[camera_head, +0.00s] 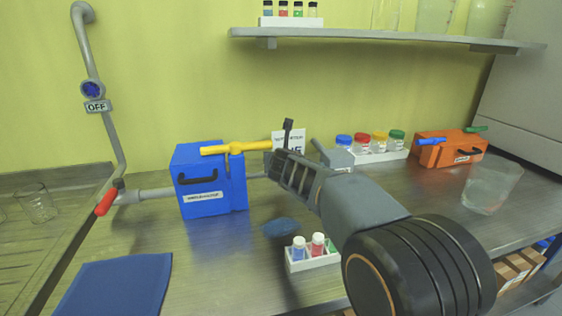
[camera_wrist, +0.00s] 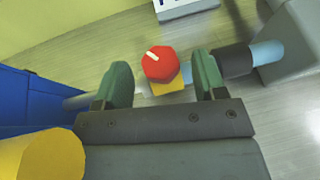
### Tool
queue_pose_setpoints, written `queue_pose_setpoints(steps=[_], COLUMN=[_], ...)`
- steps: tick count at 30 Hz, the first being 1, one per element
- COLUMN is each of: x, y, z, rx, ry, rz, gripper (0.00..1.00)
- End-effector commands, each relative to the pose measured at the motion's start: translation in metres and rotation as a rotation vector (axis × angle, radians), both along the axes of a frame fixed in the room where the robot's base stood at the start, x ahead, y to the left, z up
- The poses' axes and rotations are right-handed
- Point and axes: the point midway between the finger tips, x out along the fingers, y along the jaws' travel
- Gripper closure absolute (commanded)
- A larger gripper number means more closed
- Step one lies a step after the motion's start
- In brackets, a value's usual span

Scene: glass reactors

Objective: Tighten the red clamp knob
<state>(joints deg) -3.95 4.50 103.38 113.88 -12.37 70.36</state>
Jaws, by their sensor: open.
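The red clamp knob (camera_wrist: 160,63) shows in the wrist view, with a short white mark pointing up and left. A yellow piece (camera_wrist: 168,88) shows just under it. My gripper (camera_wrist: 163,78) is open, with one greenish finger on each side of the knob. Gaps show between the knob and both fingers, so it is not gripped. In the head view my gripper (camera_head: 290,172) is over the bench, just right of the blue box (camera_head: 210,180). The knob is hidden there behind my gripper and arm.
A yellow handle (camera_head: 236,148) tops the blue box, close to my gripper's left. A pipe (camera_wrist: 268,54) runs to a grey block (camera_wrist: 295,40) on the right. A white vial rack (camera_head: 312,260) stands in front, near my arm. A blue mat (camera_head: 116,285) lies front left.

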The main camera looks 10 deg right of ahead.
Motion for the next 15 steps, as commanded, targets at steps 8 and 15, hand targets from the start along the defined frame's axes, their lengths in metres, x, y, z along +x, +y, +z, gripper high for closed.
queue_pose_setpoints(steps=[8, 15], x=[-0.047, -0.089], y=[0.007, 0.014], z=[0.024, 0.041], rx=[0.001, -0.001], ry=[-0.003, -0.003], rz=[0.001, 0.002], gripper=[0.36, 0.36])
